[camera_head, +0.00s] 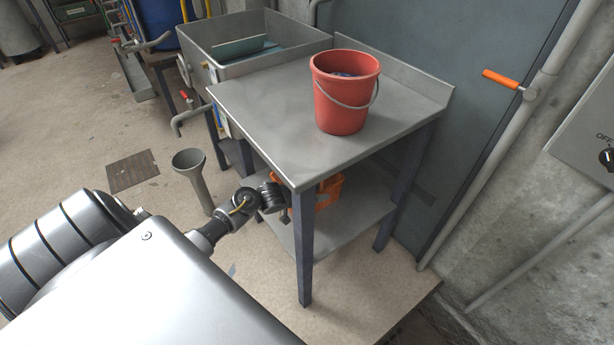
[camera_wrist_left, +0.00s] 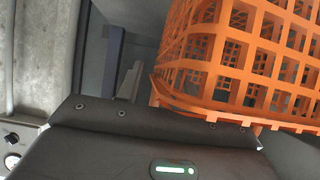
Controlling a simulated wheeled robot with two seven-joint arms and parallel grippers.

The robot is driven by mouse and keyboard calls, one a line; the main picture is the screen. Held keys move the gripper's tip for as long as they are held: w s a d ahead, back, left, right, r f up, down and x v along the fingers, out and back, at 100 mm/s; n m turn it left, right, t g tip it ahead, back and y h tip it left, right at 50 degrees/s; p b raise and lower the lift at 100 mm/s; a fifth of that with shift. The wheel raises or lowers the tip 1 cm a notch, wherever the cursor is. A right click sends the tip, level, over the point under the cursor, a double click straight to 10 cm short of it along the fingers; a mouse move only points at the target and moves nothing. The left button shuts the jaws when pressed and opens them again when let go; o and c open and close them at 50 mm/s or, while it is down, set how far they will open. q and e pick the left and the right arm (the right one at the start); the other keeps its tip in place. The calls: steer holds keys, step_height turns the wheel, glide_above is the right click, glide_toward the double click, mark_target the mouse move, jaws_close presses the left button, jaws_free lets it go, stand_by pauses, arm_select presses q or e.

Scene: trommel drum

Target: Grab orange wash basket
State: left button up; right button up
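The orange wash basket (camera_head: 328,190) stands on the lower shelf (camera_head: 340,222) of the metal table. The table top and a front leg hide part of it in the head view. Its lattice wall and rim fill the upper right of the left wrist view (camera_wrist_left: 240,50), very close. My left gripper (camera_head: 282,204) is low at the table's front left leg, right beside the basket. In the left wrist view the dark gripper body lies just below the basket's edge. The fingers are mostly hidden, so I cannot tell whether they hold the basket. My right gripper is not in view.
A red bucket (camera_head: 342,92) stands on the table top (camera_head: 270,110). The table's front leg (camera_head: 304,248) is close to my left gripper. A grey funnel-topped pipe (camera_head: 190,165) rises from the floor at left. A sink (camera_head: 255,42) adjoins behind. The floor at left is mostly free.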

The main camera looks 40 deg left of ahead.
arm_select(q)
steer(key=shift+c, duration=0.4)
jaws_close()
